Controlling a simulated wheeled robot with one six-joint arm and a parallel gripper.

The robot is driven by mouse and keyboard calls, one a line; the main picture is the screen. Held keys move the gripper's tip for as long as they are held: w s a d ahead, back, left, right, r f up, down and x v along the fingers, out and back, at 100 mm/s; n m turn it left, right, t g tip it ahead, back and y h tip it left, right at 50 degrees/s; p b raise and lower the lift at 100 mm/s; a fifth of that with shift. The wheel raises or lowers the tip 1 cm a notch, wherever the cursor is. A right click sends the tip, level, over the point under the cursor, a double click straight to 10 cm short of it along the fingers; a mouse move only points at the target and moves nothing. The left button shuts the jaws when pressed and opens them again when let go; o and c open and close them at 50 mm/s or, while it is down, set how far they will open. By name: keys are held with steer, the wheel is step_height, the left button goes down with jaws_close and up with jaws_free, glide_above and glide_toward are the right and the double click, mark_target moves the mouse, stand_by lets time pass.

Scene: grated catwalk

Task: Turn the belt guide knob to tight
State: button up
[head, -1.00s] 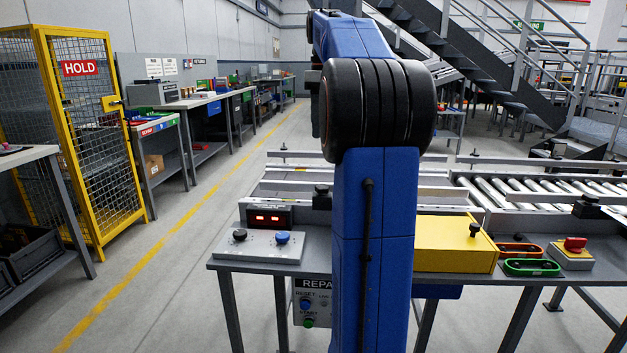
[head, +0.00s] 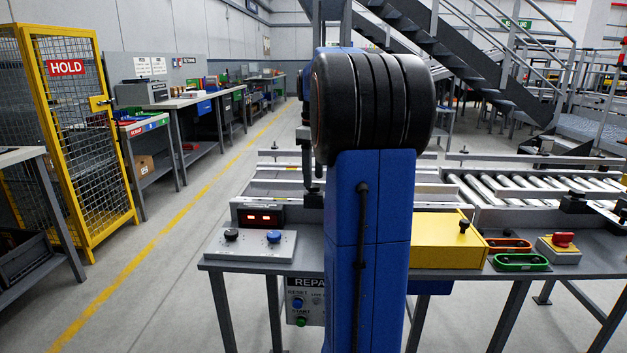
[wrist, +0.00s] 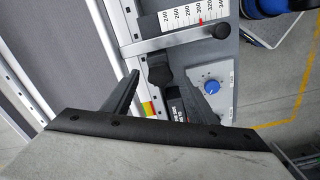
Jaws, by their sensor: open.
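A black winged knob (wrist: 158,72) sits on the conveyor's side rail in the wrist view, beside a small coloured strip (wrist: 149,108). No label on it is readable, so I cannot confirm it is the belt guide knob. My gripper (wrist: 163,70) is open, with one finger on each side of this knob in the picture. I see no contact, and the height gap cannot be judged. In the head view a black knob (head: 321,188) on the rail is partly hidden by my arm. My fingers are mostly hidden there.
A numbered scale (wrist: 197,18) with a red pointer and a grey bar ending in a black knob (wrist: 222,31) lie close by. A panel with a blue knob (head: 273,237) and black knob (head: 231,235) stands left. A yellow box (head: 435,243) is right of my arm.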

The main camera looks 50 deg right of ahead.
steer(key=shift+f, duration=1.1)
steer(key=c, duration=1.1)
steer(key=shift+o, duration=0.2)
